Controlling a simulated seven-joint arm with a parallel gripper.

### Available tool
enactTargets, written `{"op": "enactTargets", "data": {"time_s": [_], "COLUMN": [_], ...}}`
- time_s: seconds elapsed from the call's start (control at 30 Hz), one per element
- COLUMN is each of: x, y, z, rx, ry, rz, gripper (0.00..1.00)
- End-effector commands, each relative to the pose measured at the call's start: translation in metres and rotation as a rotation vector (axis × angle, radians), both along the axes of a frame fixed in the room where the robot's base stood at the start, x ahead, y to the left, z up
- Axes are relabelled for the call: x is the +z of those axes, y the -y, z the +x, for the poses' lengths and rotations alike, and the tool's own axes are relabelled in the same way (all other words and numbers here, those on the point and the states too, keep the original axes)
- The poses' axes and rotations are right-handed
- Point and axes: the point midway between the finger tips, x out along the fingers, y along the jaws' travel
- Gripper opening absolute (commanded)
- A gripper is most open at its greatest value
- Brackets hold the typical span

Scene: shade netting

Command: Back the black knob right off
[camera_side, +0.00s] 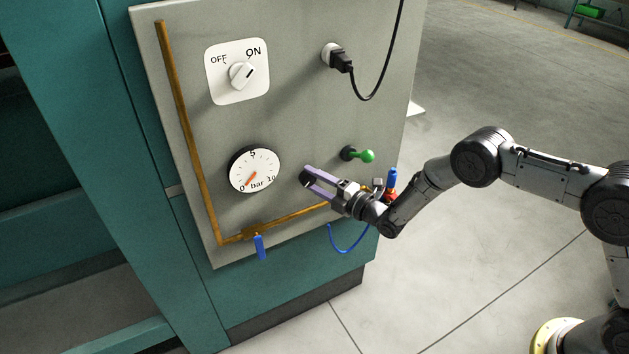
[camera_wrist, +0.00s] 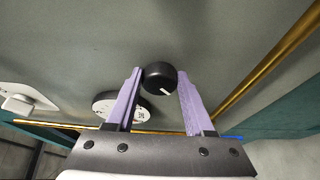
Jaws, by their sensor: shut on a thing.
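The black knob (camera_wrist: 159,76) sits on the grey panel (camera_side: 290,120), between my two lilac fingers in the wrist view. A short white mark on its face points to the lower right there. My gripper (camera_side: 314,183) is shut on the knob, with the fingertips at its two sides. In the side view only a dark bit of the knob (camera_side: 305,180) shows at the fingertips, and the rest is hidden by the fingers. The knob appears to be against the panel, but I cannot tell whether there is a gap behind it.
The pressure gauge (camera_side: 254,170) is left of the knob, its needle near 0. A rotary switch (camera_side: 241,75) and a black plug (camera_side: 341,61) are above. A green-tipped lever (camera_side: 366,156) is close on the right. A copper pipe (camera_side: 290,216) with a blue handle (camera_side: 260,247) runs below.

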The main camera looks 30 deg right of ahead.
Motion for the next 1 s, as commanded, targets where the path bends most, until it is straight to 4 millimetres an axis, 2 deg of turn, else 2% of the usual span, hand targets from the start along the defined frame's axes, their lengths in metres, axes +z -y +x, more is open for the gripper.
{"op": "enactTargets", "data": {"time_s": [0.5,0.53,0.6,0.7,1.0], "x": [0.0000,0.0000,0.0001,0.0001,0.0002], "y": [0.0005,0.0005,0.0004,0.0003,0.0008], "z": [0.0004,0.0004,0.0004,0.0003,-0.0011], "rx": [-0.002,-0.002,-0.002,-0.001,-0.001], "ry": [0.000,0.000,0.000,-0.001,0.000], "rz": [-0.021,-0.021,-0.020,-0.019,-0.018], "gripper": [0.00,0.57,0.69,0.83,0.83]}}
